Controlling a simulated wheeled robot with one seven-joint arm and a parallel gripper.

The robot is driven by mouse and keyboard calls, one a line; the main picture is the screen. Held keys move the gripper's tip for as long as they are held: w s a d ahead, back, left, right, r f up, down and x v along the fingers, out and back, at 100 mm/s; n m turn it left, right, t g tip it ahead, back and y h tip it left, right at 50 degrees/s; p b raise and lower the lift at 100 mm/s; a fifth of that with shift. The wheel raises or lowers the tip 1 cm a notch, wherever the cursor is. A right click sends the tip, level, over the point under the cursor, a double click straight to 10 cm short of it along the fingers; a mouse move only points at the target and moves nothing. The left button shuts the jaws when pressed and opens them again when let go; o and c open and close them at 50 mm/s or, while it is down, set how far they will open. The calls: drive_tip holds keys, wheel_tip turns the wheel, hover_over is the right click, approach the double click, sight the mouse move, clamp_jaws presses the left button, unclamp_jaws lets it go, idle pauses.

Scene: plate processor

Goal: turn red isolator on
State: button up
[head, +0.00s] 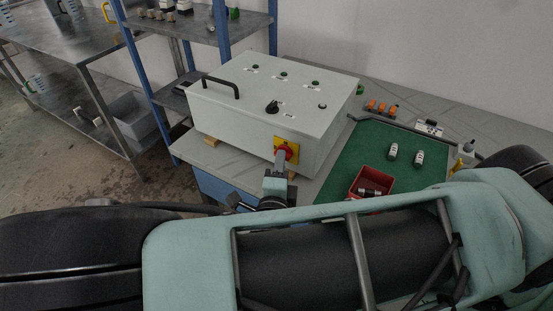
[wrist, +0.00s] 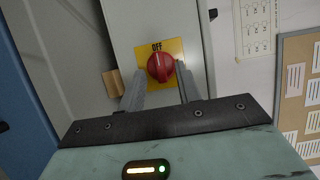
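The red isolator (wrist: 161,67) is a round red rotary knob on a yellow plate (wrist: 174,47). Its raised grip looks roughly upright in the wrist view, below the word OFF. In the head view the red isolator (head: 289,149) is on the front side of the light grey control box (head: 270,95), partly hidden by my gripper. My gripper (wrist: 160,74) is open, with one grey finger on each side of the knob's lower part. I cannot tell whether the fingers touch it. My gripper (head: 280,157) also shows in the head view, pointing at the yellow plate.
The box top has a black handle (head: 222,85), a black rotary switch (head: 272,107) and several small buttons. A green mat (head: 375,145) with a red bin (head: 370,183) lies to the right. Metal shelves with blue posts (head: 142,60) stand to the left.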

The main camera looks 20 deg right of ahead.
drive_tip(key=shift+w+d, duration=0.4)
drive_tip(key=shift+w, duration=0.15)
clamp_jaws()
